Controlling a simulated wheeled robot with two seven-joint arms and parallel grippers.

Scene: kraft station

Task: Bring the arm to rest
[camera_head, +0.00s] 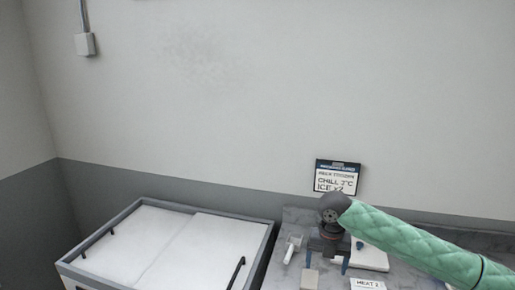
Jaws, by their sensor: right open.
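My right arm, in a green quilted sleeve, comes in from the right edge of the head view. Its dark wrist ends in my right gripper (326,264), which points down over the grey counter (276,272). The gripper is open, with its two fingers apart, and nothing shows held in it. A small beige block (310,279) shows at the left finger; I cannot tell whether they touch. My left gripper is not in view.
A white scoop-like item (292,249) lies left of the gripper. A white board or tray (372,257) lies behind the arm, with a label card (368,284) in front. A sign (337,177) stands at the wall. A chest with white lids (165,245) fills the left.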

